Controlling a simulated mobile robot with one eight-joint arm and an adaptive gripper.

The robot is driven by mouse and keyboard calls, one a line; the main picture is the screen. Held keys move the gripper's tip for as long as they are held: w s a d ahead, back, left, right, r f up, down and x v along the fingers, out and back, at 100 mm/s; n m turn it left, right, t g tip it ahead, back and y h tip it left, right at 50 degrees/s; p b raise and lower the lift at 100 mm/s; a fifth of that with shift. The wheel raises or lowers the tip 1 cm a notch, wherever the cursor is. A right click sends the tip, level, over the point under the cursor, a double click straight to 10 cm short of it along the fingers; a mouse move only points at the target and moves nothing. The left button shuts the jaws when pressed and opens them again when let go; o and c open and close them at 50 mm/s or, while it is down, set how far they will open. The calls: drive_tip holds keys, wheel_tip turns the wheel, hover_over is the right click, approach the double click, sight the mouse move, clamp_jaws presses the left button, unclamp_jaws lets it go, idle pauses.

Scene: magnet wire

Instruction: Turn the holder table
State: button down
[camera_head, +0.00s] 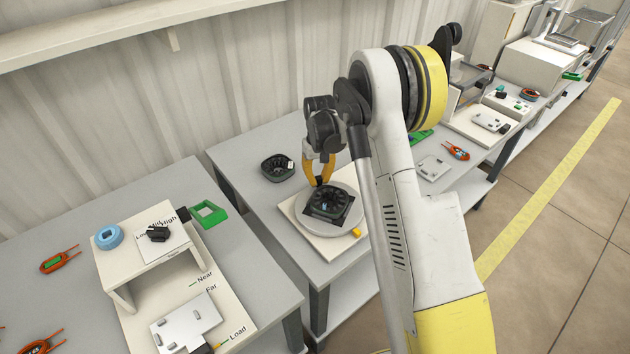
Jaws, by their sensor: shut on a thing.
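The holder table is a pale round plate (329,233) on a square white base (327,250), at the middle of the picture. A black, round-centred holder (328,203) sits on the plate. A small yellow piece (356,232) shows at the plate's front right edge. My gripper (319,183) has orange fingers pointing down at the back edge of the plate, just behind the black holder. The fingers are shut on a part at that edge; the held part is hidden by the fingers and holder.
A second black round part (277,167) lies behind left on the grey table (240,155). A white stand (104,247) and a green frame (209,214) are on the left table. My arm hides the area right of the holder table. Further right are more workstations.

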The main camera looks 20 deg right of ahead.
sight(332, 184)
drive_tip(key=shift+s+d+m, duration=0.2)
drive_tip(key=shift+d+m, duration=0.65)
drive_tip(key=shift+m, duration=0.25)
drive_tip(key=shift+s+d+m, duration=0.15)
drive_tip(key=shift+d+m, duration=0.65)
drive_tip(key=shift+m, duration=0.3)
drive_tip(key=shift+d, duration=0.2)
drive_tip(key=shift+s+d, duration=0.2)
drive_tip(key=shift+d, duration=0.15)
drive_tip(key=c, duration=1.3)
unclamp_jaws()
drive_tip(key=shift+c, duration=0.2)
wheel_tip(332, 184, up, 12)
